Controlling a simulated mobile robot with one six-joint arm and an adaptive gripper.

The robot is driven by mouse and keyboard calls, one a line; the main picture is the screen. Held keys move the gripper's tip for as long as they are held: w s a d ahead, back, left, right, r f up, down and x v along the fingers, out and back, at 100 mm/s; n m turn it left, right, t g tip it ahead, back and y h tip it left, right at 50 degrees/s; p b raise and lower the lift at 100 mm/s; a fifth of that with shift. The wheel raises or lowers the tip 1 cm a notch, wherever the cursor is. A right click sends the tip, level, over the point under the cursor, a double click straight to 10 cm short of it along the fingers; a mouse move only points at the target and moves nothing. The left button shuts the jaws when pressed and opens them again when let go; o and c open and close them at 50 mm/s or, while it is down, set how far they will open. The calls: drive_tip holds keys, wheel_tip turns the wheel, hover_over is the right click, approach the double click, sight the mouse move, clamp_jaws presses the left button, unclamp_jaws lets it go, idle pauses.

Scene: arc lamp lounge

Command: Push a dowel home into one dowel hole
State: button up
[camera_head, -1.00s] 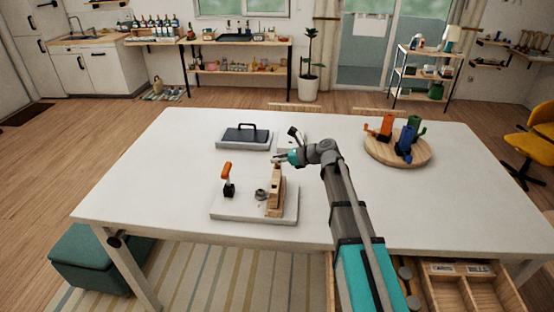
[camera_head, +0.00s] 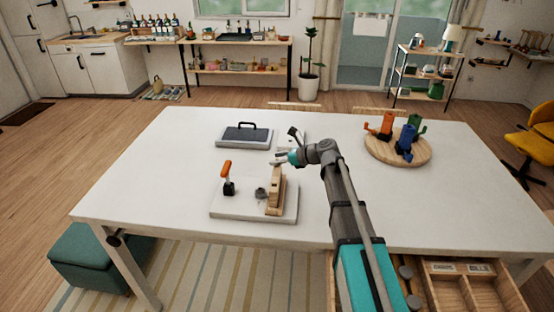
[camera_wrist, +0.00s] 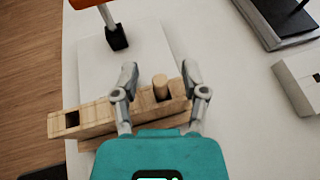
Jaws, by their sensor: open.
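A pale wooden block (camera_head: 274,192) stands on a white board (camera_head: 236,213) on the table. In the wrist view the block (camera_wrist: 95,118) runs across the picture, with a dark square hole (camera_wrist: 72,120) near its left end. A round wooden dowel (camera_wrist: 160,86) stands upright in its right part, its top above the block. How deep it sits cannot be told. My gripper (camera_wrist: 159,72) is open, one finger on each side of the dowel, with gaps to both. In the head view my gripper (camera_head: 279,159) is just above the block's far end.
An orange-handled tool with a black foot (camera_head: 227,178) stands on the board, left of the block. A grey case with a handle (camera_head: 245,134) lies behind. A round wooden stand (camera_head: 398,152) with coloured items is at right. The table's left side is clear.

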sight(277, 158)
drive_tip(key=shift+r, duration=0.2)
wheel_tip(277, 158, up, 8)
drive_tip(key=p, duration=0.9)
drive_tip(key=shift+r, duration=0.25)
idle(0.6)
drive_tip(key=s+d+f+n+g+h, duration=0.1)
drive_tip(key=s+d+f+n+h, duration=0.3)
drive_tip(key=s+d+n, duration=0.3)
drive_tip(key=s+d+f+n+g+h, duration=0.1)
drive_tip(key=s+d+f+n+h, duration=0.3)
drive_tip(key=s+d+n, duration=0.3)
drive_tip(key=s+d+f+n+g+h, duration=0.2)
drive_tip(key=s+d+n+h, duration=0.3)
drive_tip(key=s, duration=0.7)
drive_tip(key=d+f+n, duration=0.1)
drive_tip(key=d+n, duration=0.1)
drive_tip(key=d, duration=0.1)
drive_tip(key=shift+d+f, duration=0.2)
drive_tip(key=shift+f, duration=0.2)
drive_tip(key=shift+s, duration=0.15)
